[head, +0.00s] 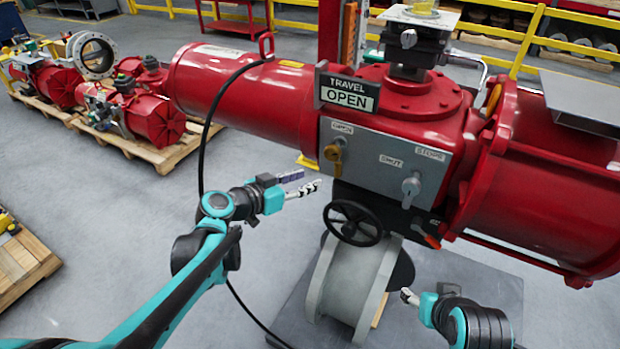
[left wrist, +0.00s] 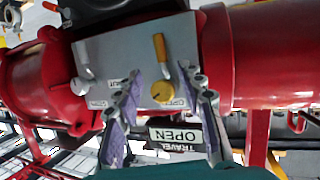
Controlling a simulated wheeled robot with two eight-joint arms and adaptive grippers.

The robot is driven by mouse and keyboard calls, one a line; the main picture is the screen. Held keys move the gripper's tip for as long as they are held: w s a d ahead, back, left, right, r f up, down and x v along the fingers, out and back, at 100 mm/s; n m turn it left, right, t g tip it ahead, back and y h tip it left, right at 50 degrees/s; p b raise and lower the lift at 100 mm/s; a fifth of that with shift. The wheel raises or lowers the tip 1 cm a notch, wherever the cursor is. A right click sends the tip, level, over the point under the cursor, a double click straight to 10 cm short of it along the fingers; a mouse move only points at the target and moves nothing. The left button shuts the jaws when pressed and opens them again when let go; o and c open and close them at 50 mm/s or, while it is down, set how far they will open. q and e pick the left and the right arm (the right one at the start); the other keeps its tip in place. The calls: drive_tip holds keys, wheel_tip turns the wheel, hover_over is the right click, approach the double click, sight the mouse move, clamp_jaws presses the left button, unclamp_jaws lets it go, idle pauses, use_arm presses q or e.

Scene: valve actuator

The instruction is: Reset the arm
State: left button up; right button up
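The red valve actuator (head: 400,95) carries a grey control panel (head: 380,165) with a yellow handle (head: 335,155) under an "OPEN" label and a grey handle (head: 411,187) near "SHUT" and "STOPS" labels. My left gripper (head: 304,181) is open and empty, left of and below the yellow handle. In the left wrist view, the yellow handle (left wrist: 160,65) shows beyond and between the spread fingers (left wrist: 165,100), apart from them. The grey handle (left wrist: 82,82) is on the left there. My right gripper (head: 409,297) is low, below the panel; its finger gap is not clear.
A black handwheel (head: 353,223) sits below the panel. A "TRAVEL OPEN" sign (head: 347,92) stands out above it. A black cable (head: 203,140) hangs left of my left gripper. Pallets with red actuators (head: 150,150) stand at the far left.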

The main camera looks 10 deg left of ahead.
use_arm(q)
drive_tip(key=shift+f, duration=0.1)
idle(0.3)
drive_tip(key=s+a+f+n+g+y+b, duration=0.2)
drive_tip(key=s+f+n+y+b, duration=0.1)
drive_tip(key=s+f+b, duration=0.4)
drive_tip(key=s+a+f+n+g+y+b, duration=0.2)
drive_tip(key=s+f+y+b, duration=0.3)
drive_tip(key=s+f, duration=0.8)
wheel_tip(320, 180, down, 4)
drive_tip(key=a+n+b, duration=0.1)
drive_tip(key=b, duration=0.1)
drive_tip(key=shift+s+a+r+g+b, duration=0.2)
drive_tip(key=shift+s+r+g+b, duration=0.05)
drive_tip(key=shift+s+g+b, duration=0.15)
